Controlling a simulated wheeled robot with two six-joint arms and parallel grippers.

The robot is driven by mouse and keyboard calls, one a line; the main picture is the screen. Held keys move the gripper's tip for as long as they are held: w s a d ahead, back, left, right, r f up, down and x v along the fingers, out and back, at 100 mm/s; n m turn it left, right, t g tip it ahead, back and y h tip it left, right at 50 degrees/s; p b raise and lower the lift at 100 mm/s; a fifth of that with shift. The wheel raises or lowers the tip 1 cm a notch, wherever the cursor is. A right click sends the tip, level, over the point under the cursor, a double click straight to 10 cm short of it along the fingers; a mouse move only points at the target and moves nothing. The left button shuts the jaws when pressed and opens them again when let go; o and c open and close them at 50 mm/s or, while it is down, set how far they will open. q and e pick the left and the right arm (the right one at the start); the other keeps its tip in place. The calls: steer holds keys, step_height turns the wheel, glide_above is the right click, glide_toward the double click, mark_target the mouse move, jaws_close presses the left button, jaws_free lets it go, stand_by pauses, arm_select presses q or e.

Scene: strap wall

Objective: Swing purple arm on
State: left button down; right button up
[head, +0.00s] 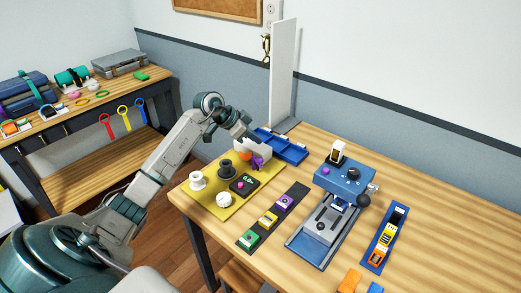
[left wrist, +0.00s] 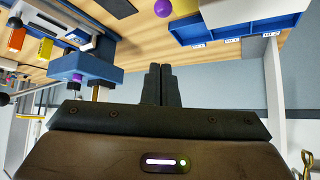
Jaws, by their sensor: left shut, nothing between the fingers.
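A purple part (head: 258,162), which looks like the purple arm, stands at the right front of a white block (head: 268,148) at the back of the yellow board (head: 205,203). An orange part (head: 245,156) is beside it on the left. My left gripper (head: 251,142) is just above and behind these parts, shut and empty. In the left wrist view its two fingertips (left wrist: 160,72) are together, and a purple ball (left wrist: 162,8) shows at the top edge, apart from them. How the purple arm is mounted is too small to tell. My right gripper is not in view.
Blue trays (head: 281,147) lie right of the gripper, before an upright white panel (head: 284,70). White and black knobs stand on the yellow board. A dark strip with coloured blocks (head: 268,219) and a blue machine (head: 343,180) are further right.

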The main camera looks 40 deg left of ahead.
arm_select(q)
steer(key=p+x, duration=0.3)
steer(key=x, duration=0.6)
steer(key=s+a+p, duration=0.1)
steer(key=s+a+f+p, duration=0.1)
steer(key=shift+s+f, duration=0.1)
steer(key=shift+s, duration=0.3)
steer(key=shift+w, duration=0.1)
